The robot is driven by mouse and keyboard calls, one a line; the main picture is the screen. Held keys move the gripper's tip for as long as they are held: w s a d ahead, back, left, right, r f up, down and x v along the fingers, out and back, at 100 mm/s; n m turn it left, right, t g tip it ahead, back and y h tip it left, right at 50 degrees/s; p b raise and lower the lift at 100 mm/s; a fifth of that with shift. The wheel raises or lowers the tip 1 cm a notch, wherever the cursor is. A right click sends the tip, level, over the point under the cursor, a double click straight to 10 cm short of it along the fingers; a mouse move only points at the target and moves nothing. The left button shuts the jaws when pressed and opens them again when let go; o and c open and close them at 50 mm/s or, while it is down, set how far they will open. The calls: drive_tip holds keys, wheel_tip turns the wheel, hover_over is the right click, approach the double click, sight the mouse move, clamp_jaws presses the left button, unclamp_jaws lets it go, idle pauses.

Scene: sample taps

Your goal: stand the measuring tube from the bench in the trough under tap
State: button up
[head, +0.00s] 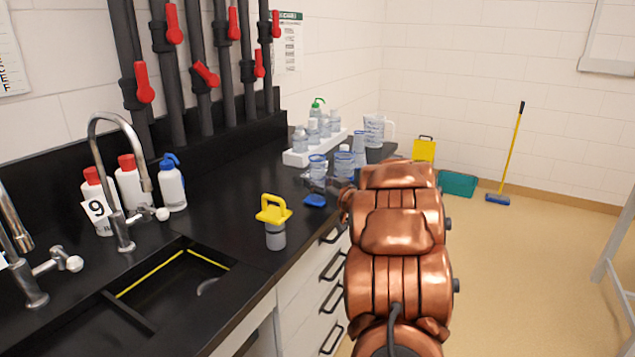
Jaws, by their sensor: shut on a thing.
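My copper arm (400,250) reaches forward over the bench's right edge. Its far end hides my gripper and anything in it. I cannot make out the measuring tube for certain; a tall clear vessel (360,146) stands among the glassware at the far end of the bench, partly behind other vessels. The black trough (150,308) with yellow lines along its inside edges is sunk in the bench at the lower left. A chrome tap (122,236) with a curved spout stands behind it, near a plate marked 9 (97,209). A second tap (32,290) is at the left edge.
A grey jar with a yellow handled top (274,228) stands on the bench between trough and arm. A blue item (315,200) lies beyond it. Bottles (172,188) stand behind the taps. A white bottle rack (300,157) and a jug (374,130) are farther back.

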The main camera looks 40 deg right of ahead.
drive_tip(key=shift+f, duration=0.25)
drive_tip(key=o, duration=1.1)
drive_tip(key=shift+f+b, duration=0.1)
drive_tip(key=shift+b, duration=0.65)
